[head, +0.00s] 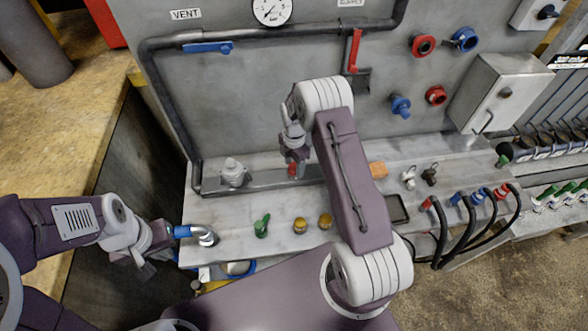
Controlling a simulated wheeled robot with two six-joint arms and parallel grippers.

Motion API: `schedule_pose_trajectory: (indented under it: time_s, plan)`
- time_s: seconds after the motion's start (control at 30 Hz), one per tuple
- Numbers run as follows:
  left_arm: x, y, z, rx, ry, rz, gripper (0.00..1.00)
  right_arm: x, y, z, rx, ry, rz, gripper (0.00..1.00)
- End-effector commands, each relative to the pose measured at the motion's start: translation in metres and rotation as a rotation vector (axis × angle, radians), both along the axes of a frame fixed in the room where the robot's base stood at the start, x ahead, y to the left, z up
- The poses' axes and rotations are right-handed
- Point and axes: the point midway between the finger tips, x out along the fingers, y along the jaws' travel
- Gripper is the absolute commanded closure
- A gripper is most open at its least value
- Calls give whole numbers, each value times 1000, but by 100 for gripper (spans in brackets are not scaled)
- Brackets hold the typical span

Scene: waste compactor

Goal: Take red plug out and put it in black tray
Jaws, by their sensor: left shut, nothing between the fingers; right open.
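A small red piece (292,169), which may be the red plug, shows just below my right gripper (293,156), above or at the back of the grey bench. The gripper is open, and its fingers partly hide the piece; I cannot tell whether they touch it. A small black tray (399,209) lies on the bench to the right, partly hidden by my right arm. Two red round fittings, an upper one (422,45) and a lower one (436,95), are on the wall panel. My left gripper (146,268) is shut and empty at the bench's left front, below a blue-handled pipe fitting (190,232).
A green knob (262,226) and two amber knobs stand on the bench front. An orange block (377,169) lies behind the tray. Black hoses (447,240) with red and blue ends loop at the right. A red lever (354,50) hangs on the panel.

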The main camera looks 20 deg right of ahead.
Motion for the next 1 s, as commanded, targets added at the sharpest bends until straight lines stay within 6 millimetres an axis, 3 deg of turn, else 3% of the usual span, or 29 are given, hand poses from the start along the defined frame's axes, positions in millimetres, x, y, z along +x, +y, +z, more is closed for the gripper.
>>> schedule_pose_trajectory:
  time_s: [0.1, 0.27, 0.5, 0.67, 0.9, 1.0]
  plan:
    - [0, 0, 0, 0, 0, 0, 100, 0, 0, 0, 0, 0, -148, 44]
    - [0, 0, 0, 0, 0, 0, 100, 0, 0, 0, 0, 0, -208, 44]
    - [0, 0, 1, 0, 0, 0, 100, 0, 0, 0, 0, 0, -590, 44]
    - [0, 0, 1, 0, 0, 0, 100, 0, 0, 0, 0, 0, -648, 44]
    - [0, 0, 2, 0, 0, 0, 100, 0, 0, 0, 0, 0, -1032, 44]
    - [0, 0, 2, 0, 0, 0, 100, 0, 0, 0, 0, 0, -1076, 44]
